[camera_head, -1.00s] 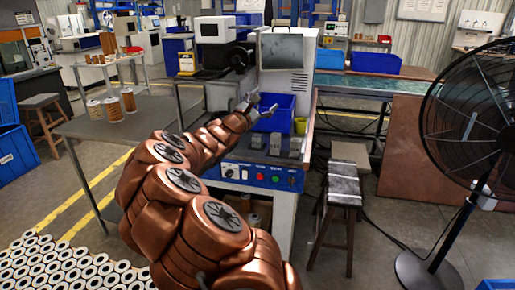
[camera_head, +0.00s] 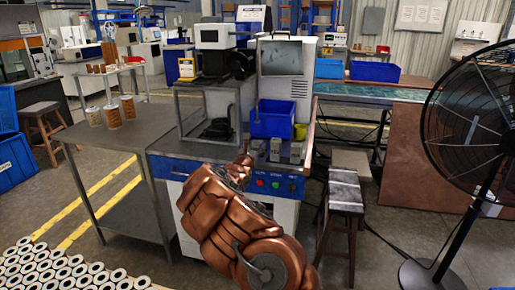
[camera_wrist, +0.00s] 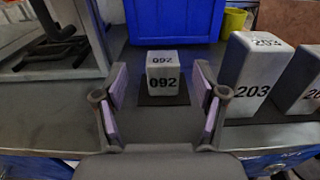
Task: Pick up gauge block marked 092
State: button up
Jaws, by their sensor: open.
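The gauge block marked 092 (camera_wrist: 162,75) is a small grey block with black digits on its top and front. It stands upright on a dark square pad (camera_wrist: 163,99) in the wrist view. My gripper (camera_wrist: 163,92) is open, with one finger left of the block and one right of it. The fingers look apart from the block, and the block appears at or just beyond their tips. In the head view my gripper (camera_head: 246,156) is small at the bench front and its jaws are hard to make out; the block there is mostly hidden.
A taller block marked 203 (camera_wrist: 252,75) stands close on the right, with another block (camera_wrist: 300,80) beyond it. A blue bin (camera_wrist: 172,22) is right behind the 092 block. A yellow cup (camera_wrist: 234,22) sits behind the 203 block. A metal stand (camera_wrist: 60,55) is at left.

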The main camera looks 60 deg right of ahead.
aim_at(256, 144)
jog(key=shift+x, duration=1.15)
jog(key=shift+p+x, duration=0.4)
jog(key=shift+x, duration=1.05)
jog(key=shift+s+f, duration=0.15)
jog(key=shift+c, duration=0.3)
grip_shut()
